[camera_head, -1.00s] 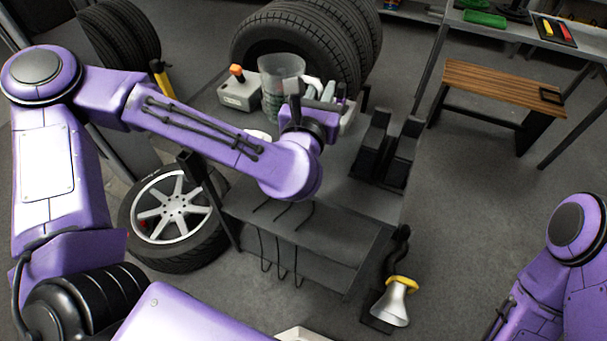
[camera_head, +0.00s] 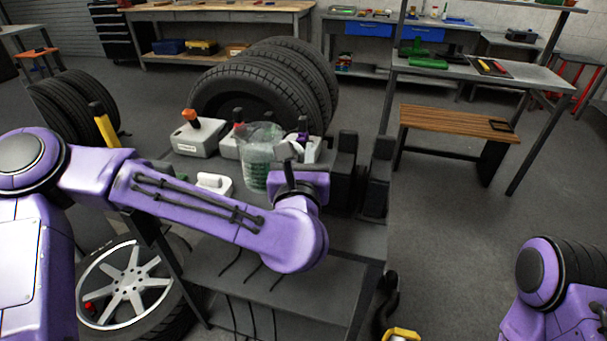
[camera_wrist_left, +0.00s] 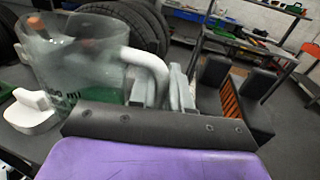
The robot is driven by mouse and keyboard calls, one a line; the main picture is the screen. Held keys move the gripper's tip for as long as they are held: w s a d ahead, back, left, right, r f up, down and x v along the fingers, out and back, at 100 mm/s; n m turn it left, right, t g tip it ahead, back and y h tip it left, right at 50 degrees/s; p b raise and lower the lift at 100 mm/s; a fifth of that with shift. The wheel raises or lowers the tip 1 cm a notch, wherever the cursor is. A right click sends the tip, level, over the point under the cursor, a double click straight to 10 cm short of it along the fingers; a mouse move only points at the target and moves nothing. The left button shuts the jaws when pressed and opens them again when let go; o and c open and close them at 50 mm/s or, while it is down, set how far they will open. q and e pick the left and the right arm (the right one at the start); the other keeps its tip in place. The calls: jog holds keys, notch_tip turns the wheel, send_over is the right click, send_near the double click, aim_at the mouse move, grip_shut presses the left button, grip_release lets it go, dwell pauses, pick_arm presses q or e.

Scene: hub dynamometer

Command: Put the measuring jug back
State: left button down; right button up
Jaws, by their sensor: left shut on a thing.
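The measuring jug (camera_head: 259,150) is a clear, translucent vessel with green markings, and it looks upright above the grey bench. It also shows in the left wrist view (camera_wrist_left: 75,60), with its pale handle (camera_wrist_left: 150,68) on the right side. My left gripper (camera_head: 290,150) is at the jug's handle side and is shut on the jug; its fingers (camera_wrist_left: 180,88) show at the handle in the left wrist view. The head view partly hides the fingers behind my wrist. I cannot tell whether the jug's base touches the bench.
Grey boxes with an orange knob (camera_head: 197,137) and a red knob stand behind the jug. A white object (camera_head: 214,184) lies left of it. Black pedal-like blocks (camera_head: 362,172) stand right. Stacked tyres (camera_head: 262,88) are behind, and a wooden-topped bench (camera_head: 450,125) is at right.

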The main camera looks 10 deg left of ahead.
pick_arm(q)
jog(key=w+f, duration=0.1)
jog(key=f, duration=0.1)
jog(key=w+f, duration=0.1)
jog(key=f, duration=0.2)
jog(key=w+f, duration=0.2)
jog(key=f, duration=0.1)
jog(key=shift+a, duration=0.2)
jog(key=shift+s, duration=0.1)
